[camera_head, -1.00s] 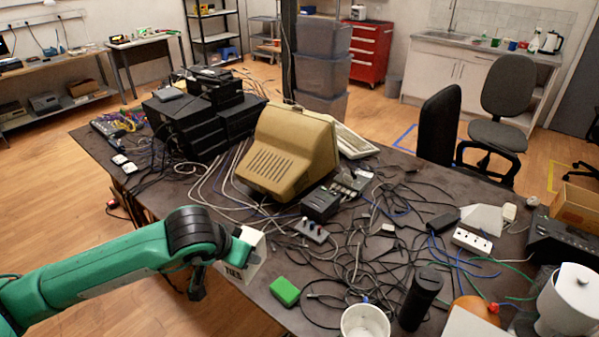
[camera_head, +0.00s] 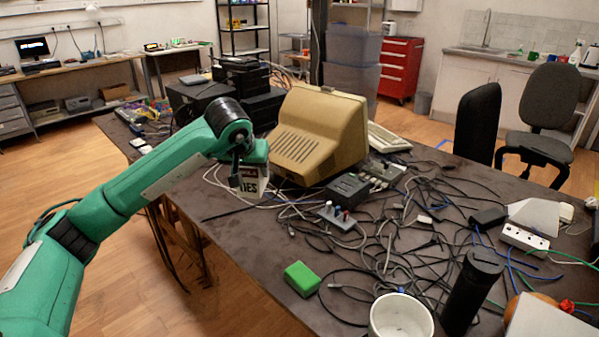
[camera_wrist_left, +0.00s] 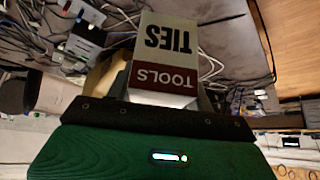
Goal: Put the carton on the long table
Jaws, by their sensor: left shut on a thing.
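A small white carton (camera_head: 254,188) with the letters "TIES" and a dark red "TOOLS" band is in my left gripper (camera_head: 243,172). It also shows upside down in the left wrist view (camera_wrist_left: 166,45), between the fingers. The left gripper is shut on it, in front of the beige monitor. In the head view the carton appears over the left part of the long dark table (camera_head: 235,221); its gap to the surface is hard to judge. The gripper partly covers the carton. My right gripper is not in view.
Cables crowd the table's middle and right. A beige monitor (camera_head: 318,135), green block (camera_head: 302,279), white mug (camera_head: 401,318) and black bottle (camera_head: 472,293) stand on it. Bare tabletop shows along the near left edge. A wooden bench (camera_head: 80,66) runs along the left wall.

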